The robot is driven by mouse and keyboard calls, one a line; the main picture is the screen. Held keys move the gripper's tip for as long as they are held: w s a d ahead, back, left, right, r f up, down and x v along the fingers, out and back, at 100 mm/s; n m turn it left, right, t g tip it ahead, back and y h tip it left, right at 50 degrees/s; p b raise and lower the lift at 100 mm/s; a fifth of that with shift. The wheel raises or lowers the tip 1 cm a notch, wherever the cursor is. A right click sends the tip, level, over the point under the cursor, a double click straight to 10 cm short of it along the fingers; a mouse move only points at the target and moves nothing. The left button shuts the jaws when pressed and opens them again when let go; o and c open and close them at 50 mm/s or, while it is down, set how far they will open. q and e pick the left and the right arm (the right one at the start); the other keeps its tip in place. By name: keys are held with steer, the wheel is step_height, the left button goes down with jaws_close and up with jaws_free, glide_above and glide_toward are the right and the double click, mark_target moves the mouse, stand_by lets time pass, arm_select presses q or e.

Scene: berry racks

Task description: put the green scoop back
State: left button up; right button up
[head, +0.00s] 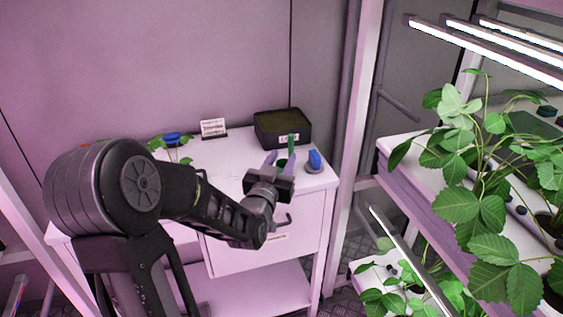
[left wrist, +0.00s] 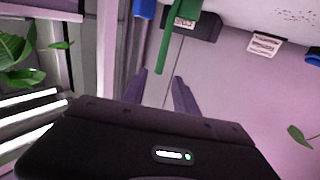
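The green scoop (head: 292,143) stands about upright over the white table, in front of the black box. In the left wrist view its green shaft (left wrist: 178,40) comes down from the top edge, and its end lies near the gap between my fingertips. My left gripper (head: 279,160) is over the table's right part, fingers apart. In the left wrist view the two fingers of my left gripper (left wrist: 160,78) are spread, with no finger visibly pressed on the scoop. The scoop's lower part is partly hidden by the gripper in the head view. My right gripper is not in view.
A blue tool (head: 315,159) stands at the right edge of the white table (head: 220,167). A labelled black box (head: 268,137) and a white sign (head: 213,128) are at the back. A plant rack (head: 400,148) is on the right. The table's middle is clear.

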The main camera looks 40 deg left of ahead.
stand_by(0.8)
arm_select(q)
steer(key=s+d+f+m+g+h, duration=0.15)
steer(key=d+f+g+h, duration=0.25)
steer(key=d+f, duration=0.9)
steer(key=s+d+f+g+h, duration=0.35)
steer(key=d+f, duration=0.55)
steer(key=f, duration=0.7)
steer(key=s+d+f+g+h, duration=0.1)
steer(key=s+d+f+g, duration=0.2)
steer(key=s, duration=0.4)
steer(key=s+d+f+g+h, duration=0.1)
steer(key=s+d+f+g, duration=0.1)
steer(key=s+d+f, duration=0.3)
steer(key=s+d+f+g+h, duration=0.1)
steer(key=s+d+f+g, duration=0.2)
steer(key=s+d, duration=0.4)
steer(key=shift+s+f+m+g, duration=0.4)
steer(key=shift+s+f, duration=0.4)
steer(key=shift+s, duration=0.3)
